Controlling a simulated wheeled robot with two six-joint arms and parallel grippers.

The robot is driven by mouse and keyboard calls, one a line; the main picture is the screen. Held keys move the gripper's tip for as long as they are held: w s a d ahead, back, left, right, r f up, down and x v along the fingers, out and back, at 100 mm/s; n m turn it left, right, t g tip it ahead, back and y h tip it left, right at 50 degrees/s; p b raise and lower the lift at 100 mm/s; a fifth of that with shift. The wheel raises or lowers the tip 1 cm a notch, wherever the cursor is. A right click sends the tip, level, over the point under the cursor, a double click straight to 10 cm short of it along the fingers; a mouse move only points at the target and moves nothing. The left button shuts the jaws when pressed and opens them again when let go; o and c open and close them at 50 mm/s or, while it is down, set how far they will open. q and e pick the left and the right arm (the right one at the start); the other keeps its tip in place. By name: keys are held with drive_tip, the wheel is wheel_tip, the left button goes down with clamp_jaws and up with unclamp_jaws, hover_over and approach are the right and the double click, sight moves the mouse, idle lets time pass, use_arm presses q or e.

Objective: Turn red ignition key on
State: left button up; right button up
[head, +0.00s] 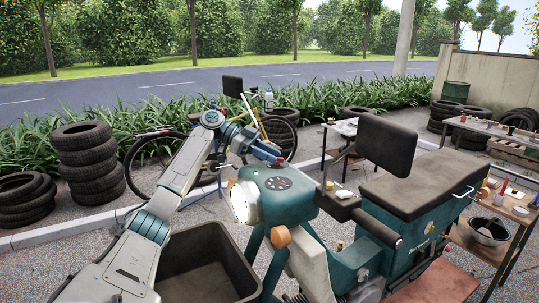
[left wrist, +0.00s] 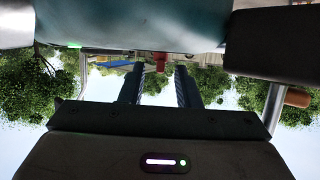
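The red ignition key (left wrist: 160,60) shows in the left wrist view under the teal body of the vehicle, which appears upside down there. My left gripper (left wrist: 160,80) is open. Its two dark fingers stand on either side of the key's line, with the key at or just beyond the tips. I cannot tell whether they touch it. In the head view my left gripper (head: 270,154) is above the far side of the teal front cowl (head: 290,208), where a small red spot shows by the fingertips. My right gripper is not in view.
A round gauge panel (head: 278,184) and a lit headlight (head: 241,202) are on the cowl. A dark board (head: 386,144) stands to the right, above the teal box (head: 405,225). A dark bin (head: 205,255) lies below my left arm. Stacked tyres (head: 88,160) stand behind.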

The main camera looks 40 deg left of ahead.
use_arm(q)
drive_tip(key=shift+s+a, duration=0.1)
drive_tip(key=shift+a, duration=0.15)
drive_tip(key=b+v, duration=0.4)
drive_tip(key=v, duration=0.6)
drive_tip(key=shift+r+b, duration=0.2)
drive_tip(key=shift+b, duration=0.15)
drive_tip(key=shift+s+a, duration=0.1)
